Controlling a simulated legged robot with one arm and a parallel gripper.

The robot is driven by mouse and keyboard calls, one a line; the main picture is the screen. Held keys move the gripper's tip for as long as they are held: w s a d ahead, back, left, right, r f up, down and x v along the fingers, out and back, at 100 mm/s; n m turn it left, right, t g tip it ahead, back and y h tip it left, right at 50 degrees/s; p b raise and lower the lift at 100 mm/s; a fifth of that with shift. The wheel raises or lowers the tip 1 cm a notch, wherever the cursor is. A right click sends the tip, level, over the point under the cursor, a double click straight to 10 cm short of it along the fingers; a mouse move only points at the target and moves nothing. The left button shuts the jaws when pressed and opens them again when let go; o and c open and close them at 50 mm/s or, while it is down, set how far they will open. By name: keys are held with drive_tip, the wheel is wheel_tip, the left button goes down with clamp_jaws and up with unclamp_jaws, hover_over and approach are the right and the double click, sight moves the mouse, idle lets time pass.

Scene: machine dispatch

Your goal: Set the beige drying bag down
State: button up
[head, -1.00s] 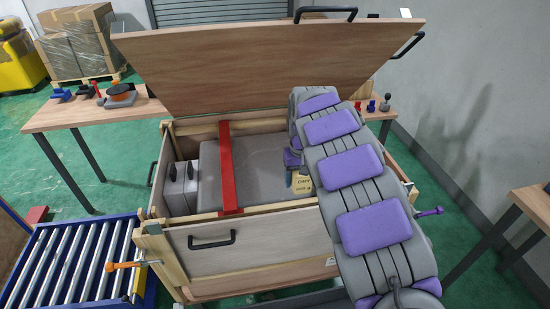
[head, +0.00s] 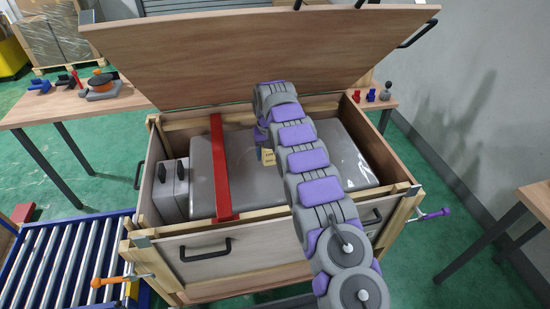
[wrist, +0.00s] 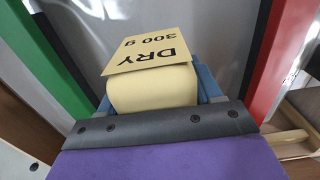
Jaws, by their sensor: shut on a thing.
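The beige drying bag (wrist: 155,87) is in my gripper (wrist: 155,100) in the wrist view, with a label reading "DRY 300 g" on top. Bluish jaw parts show on both sides of it. In the head view a small part of the bag (head: 268,156) shows beside my arm, over the grey machine (head: 330,155) inside the open wooden crate (head: 205,262). My arm hides most of the gripper there. I cannot tell whether the bag touches the machine.
A red strap (head: 221,170) crosses the machine. Grey blocks (head: 171,188) stand at the crate's left end. The crate's lid (head: 250,58) is raised behind. A roller conveyor (head: 70,262) is at left, and a table (head: 70,112) with tools stands behind it.

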drive_tip(key=b, duration=0.1)
hover_over(270, 177)
drive_tip(key=f, duration=0.6)
drive_tip(key=shift+w+d, duration=0.1)
drive_tip(key=shift+d, duration=0.2)
drive_tip(key=f, duration=0.2)
drive_tip(key=f+b, duration=0.1)
drive_tip(key=f, duration=0.1)
drive_tip(key=shift+a+f, duration=0.1)
drive_tip(key=shift+a, duration=0.3)
drive_tip(key=shift+d, duration=0.15)
drive_tip(key=o, duration=1.2)
wheel_tip(270, 177, up, 12)
drive_tip(key=p, duration=0.2)
drive_tip(key=shift+p, duration=0.3)
